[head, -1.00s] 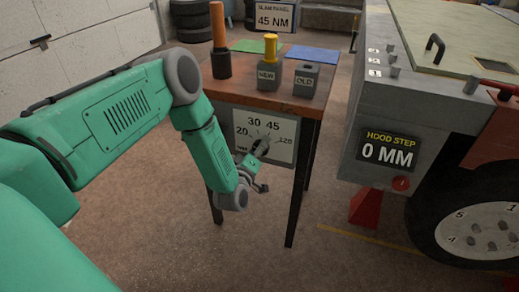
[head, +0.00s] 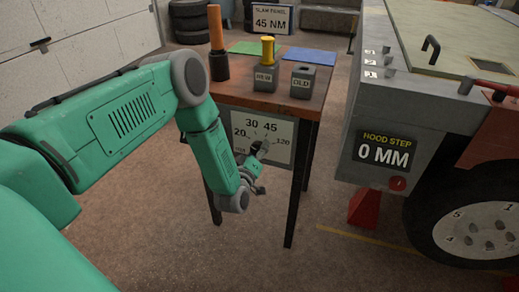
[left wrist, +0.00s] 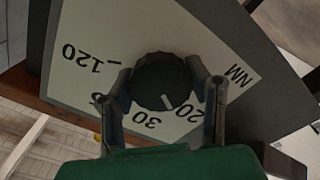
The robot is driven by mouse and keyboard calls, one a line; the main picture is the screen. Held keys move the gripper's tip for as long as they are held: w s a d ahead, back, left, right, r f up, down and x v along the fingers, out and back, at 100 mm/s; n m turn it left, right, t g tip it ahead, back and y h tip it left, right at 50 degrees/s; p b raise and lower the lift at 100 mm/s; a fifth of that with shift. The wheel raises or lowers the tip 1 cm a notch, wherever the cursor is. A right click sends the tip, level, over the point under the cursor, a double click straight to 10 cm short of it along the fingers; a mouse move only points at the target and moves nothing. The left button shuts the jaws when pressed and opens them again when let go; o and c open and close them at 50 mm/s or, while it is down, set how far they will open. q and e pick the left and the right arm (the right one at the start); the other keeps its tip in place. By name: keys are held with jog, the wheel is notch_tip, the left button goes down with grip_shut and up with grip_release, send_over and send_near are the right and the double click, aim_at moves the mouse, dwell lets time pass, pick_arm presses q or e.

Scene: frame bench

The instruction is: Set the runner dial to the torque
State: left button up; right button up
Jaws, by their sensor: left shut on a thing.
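The runner dial is a black round knob (left wrist: 160,82) on a white scale plate (head: 277,152), on the front of the wooden bench. The scale reads 20, 30, 45 and 120, with NM beside it. In the left wrist view the knob's white mark points between 30 and 20, and a finger partly covers the 45. My left gripper (left wrist: 165,95) is shut on the knob, one finger on each side. In the head view the gripper (head: 259,152) hides most of the knob. A sign (head: 270,19) behind the bench reads SLAM PANEL 45 NM. My right gripper is not in view.
On the bench top (head: 245,97) stand an orange-handled tool (head: 216,30), a block with a yellow-topped piece (head: 267,50) and a block marked OLD (head: 302,82). The vehicle with a HOOD STEP 0 MM display (head: 387,152) stands at right, beyond a floor gap.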

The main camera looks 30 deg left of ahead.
pick_arm(q)
jog(key=m, duration=0.4)
jog(key=shift+p, duration=0.4)
jog(key=m, duration=0.4)
jog(key=shift+c, duration=0.2)
jog(key=m, duration=0.3)
jog(key=shift+m+p, duration=0.35)
jog(key=shift+m, duration=1.95)
jog(key=o, duration=1.2)
